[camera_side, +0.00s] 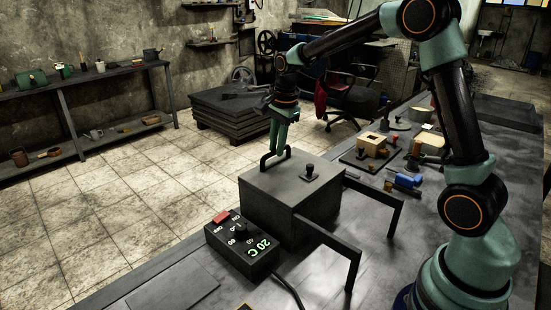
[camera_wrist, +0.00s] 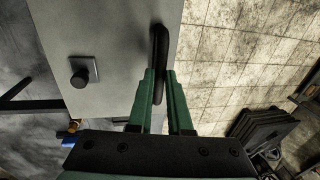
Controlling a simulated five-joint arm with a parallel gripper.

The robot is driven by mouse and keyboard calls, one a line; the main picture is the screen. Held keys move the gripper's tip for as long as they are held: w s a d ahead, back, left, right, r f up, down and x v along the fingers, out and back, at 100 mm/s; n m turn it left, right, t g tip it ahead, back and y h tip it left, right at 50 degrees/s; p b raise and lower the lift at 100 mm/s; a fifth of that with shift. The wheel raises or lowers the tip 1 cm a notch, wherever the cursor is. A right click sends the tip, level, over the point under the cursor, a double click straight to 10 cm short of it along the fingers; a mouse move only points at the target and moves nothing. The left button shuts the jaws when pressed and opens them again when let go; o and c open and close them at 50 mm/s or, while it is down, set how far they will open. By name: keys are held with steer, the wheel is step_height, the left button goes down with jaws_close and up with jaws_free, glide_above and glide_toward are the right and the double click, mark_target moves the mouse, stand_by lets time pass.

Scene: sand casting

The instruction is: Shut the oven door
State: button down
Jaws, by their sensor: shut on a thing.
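The oven is a dark grey box (camera_side: 290,195) on the bench, with a black knob (camera_side: 310,169) on a small plate on its top. A black bar handle (camera_side: 265,163) stands at its far left edge; in the wrist view the handle (camera_wrist: 158,48) runs along the edge of the grey surface. My gripper (camera_side: 279,150) comes down from above with green fingers shut on the handle. In the wrist view, my gripper (camera_wrist: 160,84) has one finger on each side of it. Two black bars (camera_side: 375,190) reach out to the right. The oven's inside is hidden.
A control box (camera_side: 242,243) with a red switch and a green "20 C" readout sits at the oven's near left. A yellowish block (camera_side: 372,145) and blue tool (camera_side: 405,180) lie on the bench behind. A shelf (camera_side: 80,110) stands left; tiled floor lies between.

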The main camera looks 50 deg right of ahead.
steer(key=shift+w, duration=0.3)
steer(key=c, duration=0.8)
jaws_free()
steer(key=shift+c, duration=0.2)
step_height(320, 180, up, 12)
steer(key=s, duration=0.2)
steer(key=shift+s+a, duration=0.25)
